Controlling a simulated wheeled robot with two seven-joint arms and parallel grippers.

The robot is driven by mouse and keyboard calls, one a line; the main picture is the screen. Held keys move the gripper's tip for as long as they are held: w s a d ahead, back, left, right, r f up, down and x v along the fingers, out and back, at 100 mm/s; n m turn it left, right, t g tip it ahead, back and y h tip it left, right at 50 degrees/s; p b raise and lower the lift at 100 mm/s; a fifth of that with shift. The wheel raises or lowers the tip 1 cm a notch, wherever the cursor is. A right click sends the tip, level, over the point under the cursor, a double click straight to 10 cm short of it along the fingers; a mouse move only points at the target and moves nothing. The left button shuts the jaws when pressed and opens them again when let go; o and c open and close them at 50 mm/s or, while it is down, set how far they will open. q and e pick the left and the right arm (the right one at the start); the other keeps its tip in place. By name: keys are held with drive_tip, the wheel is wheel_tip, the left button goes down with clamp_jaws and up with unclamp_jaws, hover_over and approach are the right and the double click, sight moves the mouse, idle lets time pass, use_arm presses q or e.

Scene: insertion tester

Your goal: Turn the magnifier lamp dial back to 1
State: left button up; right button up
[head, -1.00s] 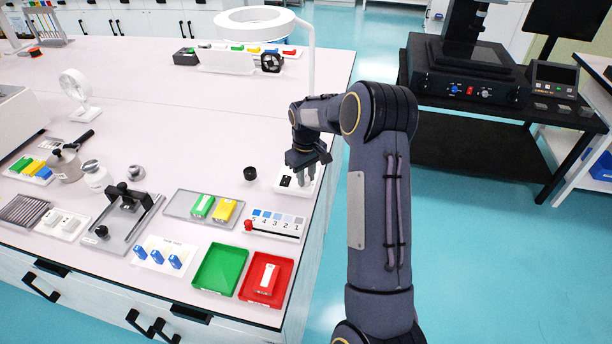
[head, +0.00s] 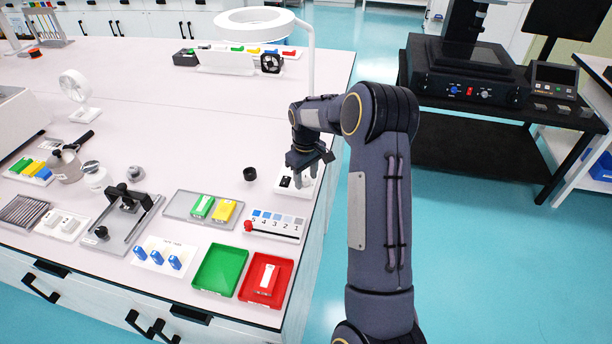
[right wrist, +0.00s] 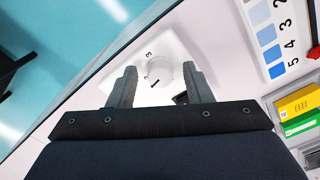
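The magnifier lamp has a white ring head (head: 255,20) on a thin post (head: 311,75). Its white base (head: 290,190) lies near the table's right edge. In the right wrist view, a white round dial (right wrist: 160,73) stands on the base, with a "3" and a short dark mark beside it. Its exact setting cannot be read. My right gripper (head: 304,176) is over the base. In the right wrist view its two fingers (right wrist: 159,76) stand apart on either side of the dial, with gaps showing. My left gripper is out of view.
A card numbered 5 to 1 (head: 275,232) in blue shades has a red knob at its left end. Green (head: 205,278) and red (head: 287,272) trays lie in front. A small black cap (head: 250,174) is left of the base. Floor lies beyond the right edge.

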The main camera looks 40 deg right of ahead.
sight(306, 179)
wheel_tip(306, 179, up, 8)
drive_tip(key=shift+f, duration=0.1)
idle(0.5)
